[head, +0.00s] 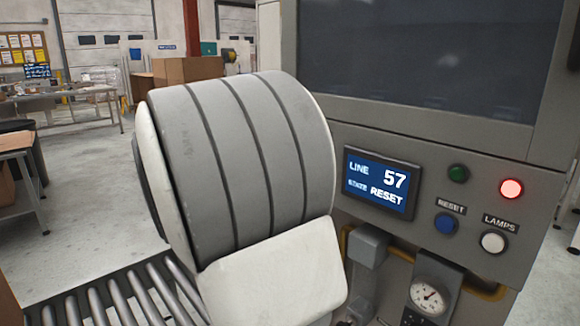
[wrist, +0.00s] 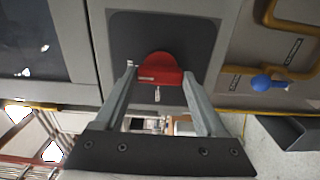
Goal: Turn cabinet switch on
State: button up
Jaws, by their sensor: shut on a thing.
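In the wrist view a red switch handle (wrist: 160,64) sits on a dark square plate (wrist: 122,38) on the grey cabinet (wrist: 98,25). My gripper (wrist: 159,76) has one finger on each side of the red handle and is shut on it. A small pale piece (wrist: 157,96) shows just below the handle. In the head view the cabinet (head: 350,135) stands at the right, and my own arm hides the switch and the gripper. The cabinet display (head: 380,184) reads LINE 57, STATE RESET. The red lamp (head: 511,189) is lit and the green lamp (head: 458,173) looks dark.
The panel has a blue RESET button (head: 446,223) and a white LAMPS button (head: 493,243). Below is a round gauge (head: 428,297). A blue knob (wrist: 264,83) and yellow pipe (wrist: 268,68) are right of the switch in the wrist view. A roller conveyor (head: 110,295) runs at lower left.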

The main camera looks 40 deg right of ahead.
jog(key=o, duration=1.3)
jog(key=a+p, duration=0.1)
jog(key=a, duration=0.4)
jog(key=s+a+p, duration=0.1)
jog(key=a, duration=0.5)
jog(key=a+p, duration=0.1)
jog(key=a, duration=0.5)
jog(key=shift+s+a, duration=0.15)
jog(key=shift+a, duration=0.05)
jog(key=shift+s+d, duration=0.1)
